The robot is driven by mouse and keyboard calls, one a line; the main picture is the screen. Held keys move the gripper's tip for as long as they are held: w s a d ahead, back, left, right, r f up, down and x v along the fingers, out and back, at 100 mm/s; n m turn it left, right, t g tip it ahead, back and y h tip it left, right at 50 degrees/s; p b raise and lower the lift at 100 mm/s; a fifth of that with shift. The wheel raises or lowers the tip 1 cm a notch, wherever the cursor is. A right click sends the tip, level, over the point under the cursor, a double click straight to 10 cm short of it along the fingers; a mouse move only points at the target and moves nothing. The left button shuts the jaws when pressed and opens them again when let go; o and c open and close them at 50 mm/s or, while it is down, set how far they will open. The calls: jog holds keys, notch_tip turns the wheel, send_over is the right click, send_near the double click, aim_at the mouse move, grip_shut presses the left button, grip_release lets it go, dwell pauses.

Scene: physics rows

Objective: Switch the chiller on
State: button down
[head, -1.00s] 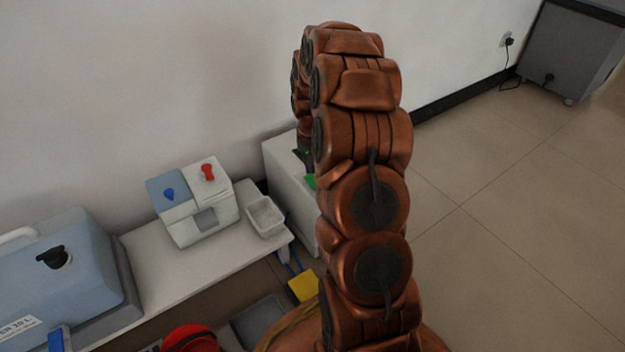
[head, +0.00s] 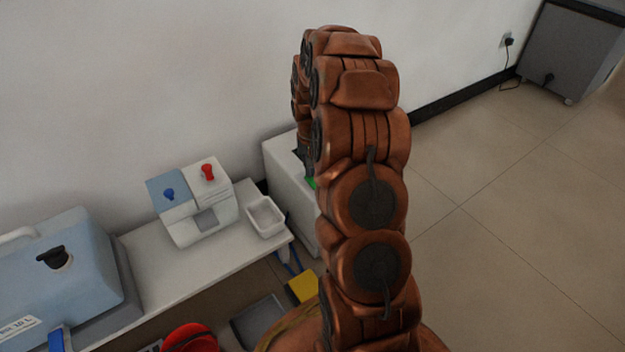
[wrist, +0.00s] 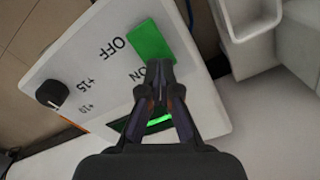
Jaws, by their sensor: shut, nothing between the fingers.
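The chiller (head: 284,165) is a white box right of the bench in the head view, partly behind my arm. In the wrist view its white panel (wrist: 82,60) carries a green switch (wrist: 150,40) with OFF and ON printed along its left side. A black knob (wrist: 52,93) has +15 and +10 marks beside it. A dark window with a green lit strip (wrist: 158,120) lies partly behind my fingers. My gripper (wrist: 160,66) is shut and empty, its tips over the ON end of the switch. I cannot tell whether they touch it.
A white bench (head: 160,272) holds a small device (head: 205,220) with red and blue knobs, a white tray (head: 265,216) and a blue-grey machine (head: 60,265). A yellow object (head: 302,287) lies low beside the bench. A grey cabinet (head: 570,50) stands far right; the floor between is clear.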

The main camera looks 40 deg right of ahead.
jog(key=shift+f, duration=0.65)
dwell(0.4)
jog(key=shift+r, duration=0.1)
jog(key=shift+r+p, duration=1.95)
jog(key=shift+r, duration=1.45)
jog(key=s+a+r+n+p, duration=0.1)
jog(key=s+a+r+p, duration=0.4)
jog(key=r, duration=0.5)
jog(key=s+a+r+n+p, duration=0.1)
jog(key=s+a+r+p, duration=0.1)
jog(key=a+r+p, duration=0.7)
jog(key=s+a+r+n+p, duration=0.15)
jog(key=s+r+p, duration=0.3)
jog(key=r, duration=0.75)
jog(key=s+a+r+n+g+p, duration=0.1)
jog(key=s+a+r+p, duration=0.4)
jog(key=s+r+p, duration=0.5)
jog(key=s+a+r+n+p, duration=0.2)
jog(key=s+a+r+p, duration=0.3)
jog(key=s+r+p, duration=0.6)
jog(key=shift+s+a+r+g, duration=0.15)
jog(key=shift+s+r+g, duration=0.45)
jog(key=shift+r, duration=1.2)
